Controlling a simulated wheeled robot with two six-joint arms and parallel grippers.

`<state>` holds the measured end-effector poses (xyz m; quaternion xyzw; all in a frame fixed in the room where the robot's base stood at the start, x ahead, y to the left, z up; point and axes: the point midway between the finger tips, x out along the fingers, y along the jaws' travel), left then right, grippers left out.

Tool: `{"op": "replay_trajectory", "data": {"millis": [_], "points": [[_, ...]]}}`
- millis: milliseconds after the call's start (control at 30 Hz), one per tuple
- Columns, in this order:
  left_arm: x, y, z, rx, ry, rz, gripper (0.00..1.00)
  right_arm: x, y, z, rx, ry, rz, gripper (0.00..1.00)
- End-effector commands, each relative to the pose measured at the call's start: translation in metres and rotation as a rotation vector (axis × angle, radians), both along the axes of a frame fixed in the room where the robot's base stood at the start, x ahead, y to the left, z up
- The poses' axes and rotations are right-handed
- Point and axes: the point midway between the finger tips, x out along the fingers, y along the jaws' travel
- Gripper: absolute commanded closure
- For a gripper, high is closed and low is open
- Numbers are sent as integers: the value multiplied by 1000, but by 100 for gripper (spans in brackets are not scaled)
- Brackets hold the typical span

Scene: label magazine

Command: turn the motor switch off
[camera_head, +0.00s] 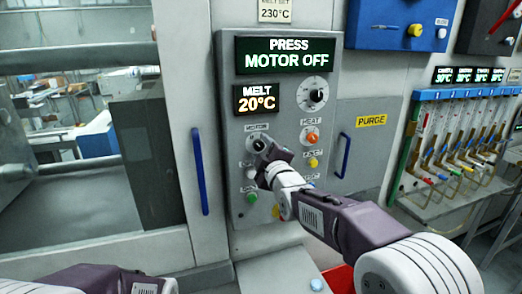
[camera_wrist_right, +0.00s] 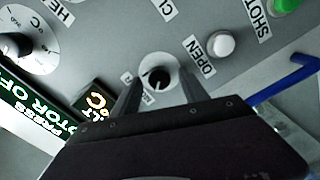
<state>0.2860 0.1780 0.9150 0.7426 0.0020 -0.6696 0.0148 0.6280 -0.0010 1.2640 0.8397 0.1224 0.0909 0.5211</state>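The motor switch (camera_head: 259,145) is a round dial with a black knob under the MOTOR label on the grey control panel (camera_head: 228,200). In the right wrist view the switch (camera_wrist_right: 158,78) shows between and just beyond my fingertips, its dark knob on a pale disc. My right gripper (camera_head: 270,158) is at the panel beside the switch, partly covering it. In the wrist view its two fingers (camera_wrist_right: 160,90) are apart, with a gap on each side of the knob. I cannot tell contact. My left arm shows at the lower left; its gripper is out of view.
A green display (camera_head: 287,54) reads PRESS MOTOR OFF; a smaller one (camera_head: 257,98) reads MELT 20°C. The heat knob (camera_head: 312,138) and several coloured buttons are close by. Blue handles (camera_head: 199,172) and (camera_head: 343,155) flank the panel. A white OPEN button (camera_wrist_right: 221,45) is near the fingers.

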Motion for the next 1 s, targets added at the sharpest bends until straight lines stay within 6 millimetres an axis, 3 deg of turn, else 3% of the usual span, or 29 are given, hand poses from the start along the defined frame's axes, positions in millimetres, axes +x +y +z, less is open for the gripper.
{"op": "replay_trajectory", "data": {"millis": [500, 867, 967, 1000], "points": [[0, 0, -26, 0, 0, 0, 100, -81, -26, -3, 0, -2, 0, 48], [0, 0, -25, 0, 0, 0, 100, -85, -28, -2, 0, 0, -3, 48], [0, 0, -13, 0, 0, 0, 100, -76, -55, 3, -5, 13, -58, 48], [0, 0, -7, 0, 0, 0, 100, -72, -75, -9, -15, 51, -99, 48]]}}
